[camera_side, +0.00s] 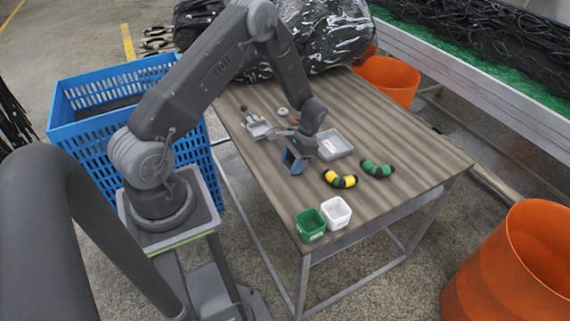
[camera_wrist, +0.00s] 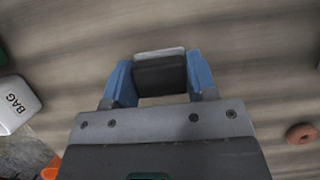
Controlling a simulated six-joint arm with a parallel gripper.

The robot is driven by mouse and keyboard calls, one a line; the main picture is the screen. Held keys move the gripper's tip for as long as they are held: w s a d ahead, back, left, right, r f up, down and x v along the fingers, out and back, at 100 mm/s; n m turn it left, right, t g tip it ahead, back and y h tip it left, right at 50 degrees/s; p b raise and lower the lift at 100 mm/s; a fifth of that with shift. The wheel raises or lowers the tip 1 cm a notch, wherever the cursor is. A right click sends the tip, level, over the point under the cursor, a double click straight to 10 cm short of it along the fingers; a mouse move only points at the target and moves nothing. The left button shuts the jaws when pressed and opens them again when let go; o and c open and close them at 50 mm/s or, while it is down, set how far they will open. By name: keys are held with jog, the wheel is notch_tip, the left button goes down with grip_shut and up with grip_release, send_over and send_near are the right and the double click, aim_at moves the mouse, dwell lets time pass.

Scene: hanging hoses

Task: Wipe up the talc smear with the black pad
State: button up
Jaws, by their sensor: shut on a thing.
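My gripper (camera_wrist: 160,80) is shut on the black pad (camera_wrist: 160,75), which sits between the blue fingers in the wrist view. The pad has a dark face and a pale far edge. In the side view my gripper (camera_side: 294,160) is low over the middle-left of the wooden table (camera_side: 385,120). The pad is hidden there by the fingers, and I cannot tell whether it touches the table. I cannot make out the talc smear in either view; the wood has only soft light and dark bands.
Yellow-black (camera_side: 340,179) and green-black (camera_side: 377,169) curved pieces lie to the right. Green (camera_side: 310,225) and white (camera_side: 336,213) bins stand at the near corner.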

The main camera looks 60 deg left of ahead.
jog(key=shift+w, duration=2.4)
notch_tip(320, 180, up, 8)
jog(key=shift+s, duration=0.1)
